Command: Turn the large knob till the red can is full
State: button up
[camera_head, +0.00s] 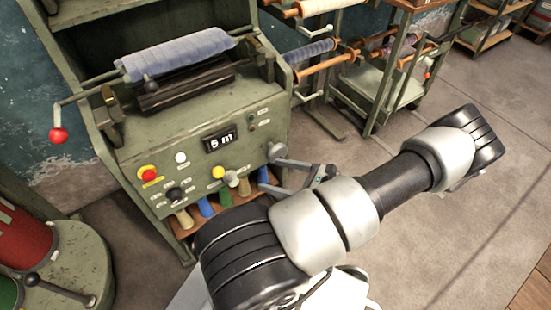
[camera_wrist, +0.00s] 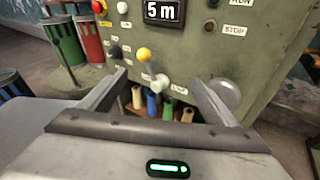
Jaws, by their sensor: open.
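The green machine's front panel faces me, and its display (camera_head: 220,139) reads "5 m". A large grey round knob (camera_wrist: 226,93) sits low on the panel's right side; it also shows in the head view (camera_head: 276,150). My gripper (camera_wrist: 158,79) is open and empty in front of the panel, also visible in the head view (camera_head: 266,174). The large knob lies outside the jaws, beside the right finger, which partly covers it. A lever with a yellow ball (camera_wrist: 144,55) and a pale knob show between the fingers. The red can (camera_head: 22,242) stands at far left, its inside hidden.
A green can (camera_wrist: 65,43) stands beside the red can (camera_wrist: 89,40) on a round stand (camera_head: 75,265). A red-handled crank (camera_head: 58,134) sticks out at the machine's left. Coloured rolls sit under the panel. Racks stand behind; the floor to the right is clear.

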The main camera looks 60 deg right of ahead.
aim_at(279, 155)
jog(key=s+d+f+m+h+b, duration=0.2)
jog(key=s+d+f+m+h, duration=0.3)
jog(key=s+f+m+h, duration=0.3)
jog(key=shift+m+h, duration=0.7)
jog(key=b+x, duration=0.1)
jog(key=x, duration=0.4)
jog(key=r+x, duration=0.1)
jog(key=x, duration=0.5)
jog(key=b+x, duration=0.1)
jog(key=x, duration=0.5)
jog(key=shift+w+a+r+b, duration=0.1)
jog(key=shift+w+r+b, duration=0.1)
jog(key=shift+r+b, duration=0.15)
jog(key=c, duration=1.1)
